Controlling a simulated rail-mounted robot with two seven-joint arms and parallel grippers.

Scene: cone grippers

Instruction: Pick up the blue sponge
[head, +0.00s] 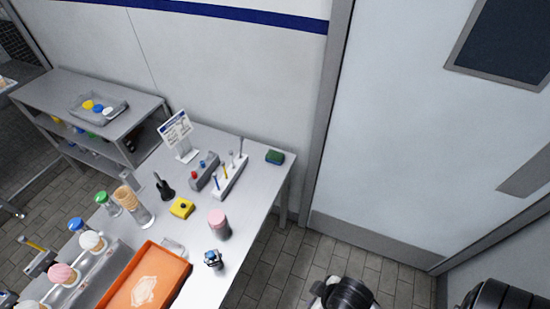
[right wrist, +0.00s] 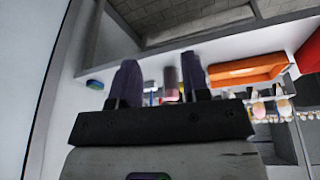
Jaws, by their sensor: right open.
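A small sponge (head: 275,157), green on top with a blue edge, lies at the far right corner of the white table. It also shows in the right wrist view (right wrist: 95,84) as a blue and green block near the table edge, left of my fingers. My right gripper (right wrist: 161,62) is open, with its two dark fingers apart and nothing visibly held. It is apart from the sponge. My left gripper is not clearly seen in either view.
The white table (head: 252,210) holds a rack (head: 230,177), a yellow block (head: 182,208), a pink-lidded jar (head: 219,224) and an orange tray (head: 180,268). A sign (head: 175,128) stands at the back. A door (head: 420,150) is on the right. Floor shows beyond the table's right edge.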

